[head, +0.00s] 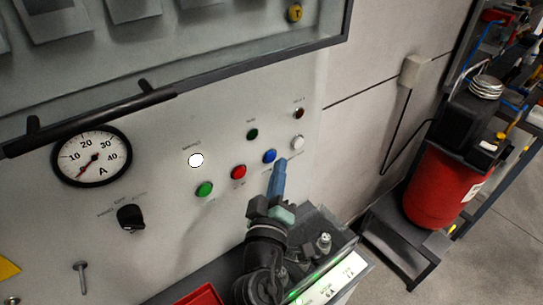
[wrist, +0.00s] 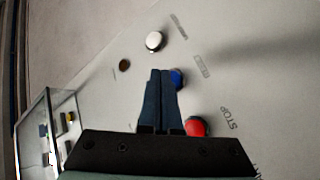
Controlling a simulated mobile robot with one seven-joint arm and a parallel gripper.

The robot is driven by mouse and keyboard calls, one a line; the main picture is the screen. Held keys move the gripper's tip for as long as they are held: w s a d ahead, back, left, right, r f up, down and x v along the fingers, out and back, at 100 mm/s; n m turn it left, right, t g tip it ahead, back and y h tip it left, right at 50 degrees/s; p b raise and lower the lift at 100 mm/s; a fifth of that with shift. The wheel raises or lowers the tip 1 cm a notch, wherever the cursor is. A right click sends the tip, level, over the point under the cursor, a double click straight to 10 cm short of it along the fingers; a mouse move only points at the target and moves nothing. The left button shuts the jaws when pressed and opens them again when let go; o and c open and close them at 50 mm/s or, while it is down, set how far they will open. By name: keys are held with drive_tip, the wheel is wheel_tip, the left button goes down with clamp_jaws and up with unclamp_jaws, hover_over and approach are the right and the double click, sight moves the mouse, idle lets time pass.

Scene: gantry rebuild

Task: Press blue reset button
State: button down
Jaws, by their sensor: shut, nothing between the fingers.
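The blue button (head: 270,156) sits on the pale control panel (head: 215,130), between the red button and the white button. In the wrist view the blue button (wrist: 178,78) shows just right of the fingertips, partly hidden by them. My gripper (head: 282,163) has its blue fingers shut together with nothing between them. It points at the panel, with its tips just right of and slightly below the blue button in the head view. I cannot tell whether the tips touch the panel.
A red button (head: 238,172), green button (head: 204,189) and white button (head: 297,142) are close by. A gauge (head: 91,156) and black rotary switch (head: 131,217) are at left. A dark rail (head: 90,120) crosses above. A red canister (head: 440,190) stands at right.

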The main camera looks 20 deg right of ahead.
drive_tip(key=s, duration=0.1)
drive_tip(key=s+d+p, duration=0.1)
drive_tip(key=s, duration=0.2)
drive_tip(key=shift+s+d, duration=0.4)
idle(0.7)
